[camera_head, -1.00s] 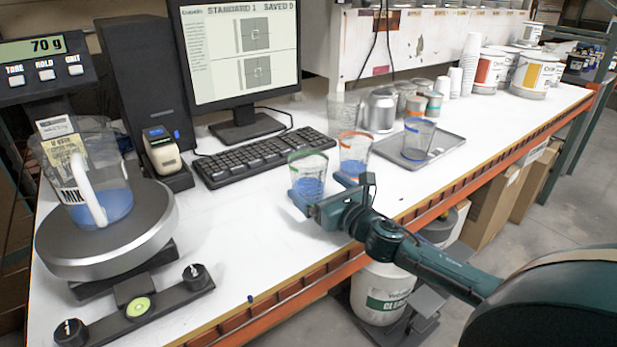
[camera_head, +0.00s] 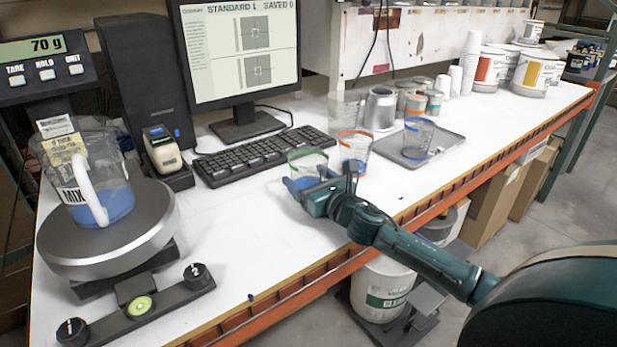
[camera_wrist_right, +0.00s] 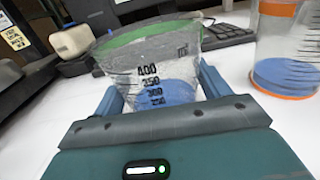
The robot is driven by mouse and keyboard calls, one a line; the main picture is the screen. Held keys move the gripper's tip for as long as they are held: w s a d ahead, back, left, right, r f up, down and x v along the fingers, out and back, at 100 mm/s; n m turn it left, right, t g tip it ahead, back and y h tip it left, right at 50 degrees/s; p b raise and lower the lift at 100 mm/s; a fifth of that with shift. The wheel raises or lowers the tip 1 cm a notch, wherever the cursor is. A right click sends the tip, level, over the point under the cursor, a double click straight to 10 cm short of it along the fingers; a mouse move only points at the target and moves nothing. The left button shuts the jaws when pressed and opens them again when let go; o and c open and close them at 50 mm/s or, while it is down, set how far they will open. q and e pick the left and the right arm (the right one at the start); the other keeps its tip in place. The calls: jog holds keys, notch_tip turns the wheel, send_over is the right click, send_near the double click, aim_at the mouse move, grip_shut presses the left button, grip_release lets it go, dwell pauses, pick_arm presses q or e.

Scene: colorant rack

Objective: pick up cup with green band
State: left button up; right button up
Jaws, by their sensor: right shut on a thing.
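The cup with the green band (camera_head: 307,164) is a clear cup with blue liquid and a green rim, upright on the white bench in front of the keyboard. My right gripper (camera_head: 306,185) is around its lower part; in the right wrist view the cup (camera_wrist_right: 150,62) sits between the two blue fingers of the gripper (camera_wrist_right: 160,92), which are shut on its sides. The hand covers the cup's base in the head view. My left gripper is not in view.
A cup with an orange band (camera_head: 354,148) stands close to the right. A blue-rimmed cup (camera_head: 418,136) stands on a grey tray (camera_head: 440,142). The keyboard (camera_head: 262,156) lies behind. A scale (camera_head: 110,240) with a jug (camera_head: 100,180) is at the left.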

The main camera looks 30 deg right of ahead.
jog(key=c, duration=0.4)
jog(key=shift+r, duration=0.1)
jog(key=shift+c, duration=0.2)
